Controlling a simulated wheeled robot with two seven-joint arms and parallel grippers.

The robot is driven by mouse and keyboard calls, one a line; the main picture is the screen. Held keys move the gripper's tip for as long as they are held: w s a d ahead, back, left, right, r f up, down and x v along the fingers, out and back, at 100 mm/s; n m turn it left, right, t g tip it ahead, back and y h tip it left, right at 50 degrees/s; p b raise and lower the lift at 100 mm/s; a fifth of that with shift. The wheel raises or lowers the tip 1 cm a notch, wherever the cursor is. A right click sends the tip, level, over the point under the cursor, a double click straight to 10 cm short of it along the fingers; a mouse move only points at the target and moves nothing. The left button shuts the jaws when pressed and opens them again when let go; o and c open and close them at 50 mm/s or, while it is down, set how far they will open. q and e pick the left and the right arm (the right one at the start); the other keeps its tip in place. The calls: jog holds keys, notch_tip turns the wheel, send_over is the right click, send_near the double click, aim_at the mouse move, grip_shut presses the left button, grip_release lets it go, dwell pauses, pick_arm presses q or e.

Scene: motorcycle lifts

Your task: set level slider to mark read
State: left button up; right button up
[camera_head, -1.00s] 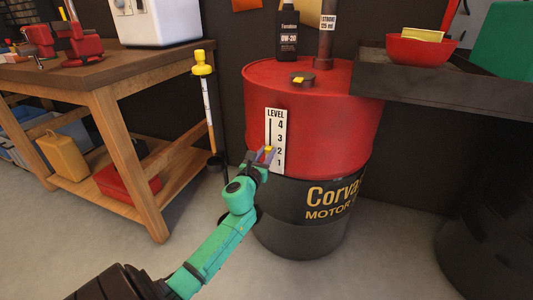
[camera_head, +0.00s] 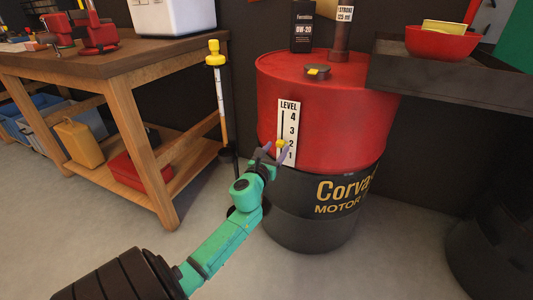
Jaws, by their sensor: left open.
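The white level scale (camera_head: 288,118) with marks 1 to 4 is fixed upright on the red upper part of the drum (camera_head: 325,105). Its yellow slider knob (camera_head: 280,143) shows at about mark 2. My left gripper (camera_head: 276,149) is open at the knob, with a finger to each side of it in the picture. I cannot tell whether the fingers touch the knob. A gauge rod (camera_head: 221,100) with a yellow top and a pale stem stands left of the drum. Its reading is too small to tell. My right gripper is not in view.
A wooden workbench (camera_head: 135,58) stands on the left. A black bottle (camera_head: 303,28) and a small cap (camera_head: 317,71) are on the drum top. A dark shelf (camera_head: 440,75) with a red bowl (camera_head: 440,42) is at the right. The floor in front is clear.

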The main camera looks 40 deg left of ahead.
pick_arm(q)
jog(key=v, duration=1.2)
jog(key=shift+s+d, duration=0.15)
jog(key=shift+s, duration=0.2)
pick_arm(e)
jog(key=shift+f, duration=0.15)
